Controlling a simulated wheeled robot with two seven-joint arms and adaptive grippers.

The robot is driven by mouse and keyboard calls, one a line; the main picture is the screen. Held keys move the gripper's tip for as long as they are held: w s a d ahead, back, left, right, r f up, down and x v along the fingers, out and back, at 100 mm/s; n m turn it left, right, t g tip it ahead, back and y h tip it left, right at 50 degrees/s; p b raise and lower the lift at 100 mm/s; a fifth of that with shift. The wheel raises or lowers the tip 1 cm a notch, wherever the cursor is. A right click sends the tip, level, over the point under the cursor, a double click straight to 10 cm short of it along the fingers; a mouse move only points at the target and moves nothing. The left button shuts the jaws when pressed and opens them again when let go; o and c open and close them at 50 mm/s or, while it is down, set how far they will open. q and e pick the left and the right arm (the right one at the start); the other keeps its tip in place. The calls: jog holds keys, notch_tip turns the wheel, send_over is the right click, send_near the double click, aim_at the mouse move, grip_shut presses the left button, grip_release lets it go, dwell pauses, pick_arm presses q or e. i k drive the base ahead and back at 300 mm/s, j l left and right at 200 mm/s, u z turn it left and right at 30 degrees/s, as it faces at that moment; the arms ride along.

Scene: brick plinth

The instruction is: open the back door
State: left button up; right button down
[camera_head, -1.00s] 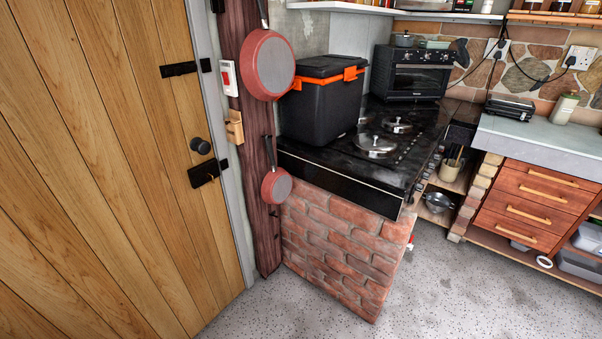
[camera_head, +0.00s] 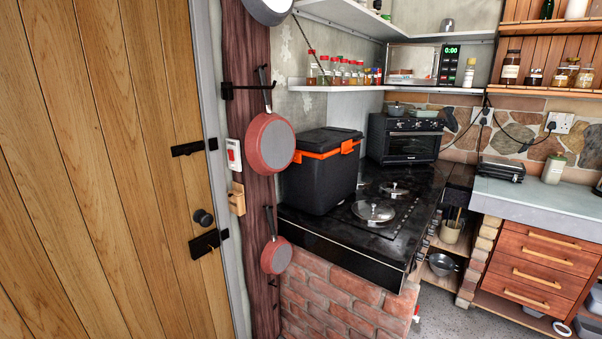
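The back door (camera_head: 110,170) is a tall door of vertical wooden planks filling the left of the head view. It looks shut against its pale grey frame (camera_head: 215,130). A round black knob (camera_head: 203,218) sits near its right edge. Below the knob is a black latch plate (camera_head: 206,243) reaching toward the frame. A black bolt (camera_head: 194,147) is higher up on the same edge. Neither of my grippers shows in the head view.
Red pans (camera_head: 268,143) hang on a dark wooden post (camera_head: 245,60) right of the door. A brick plinth (camera_head: 335,300) carries a black hob (camera_head: 345,240) and a black and orange box (camera_head: 320,170). Drawers (camera_head: 540,265) stand at the right. Some speckled floor (camera_head: 470,322) shows at the bottom.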

aim_at(105, 230)
jog(key=u, duration=1.5)
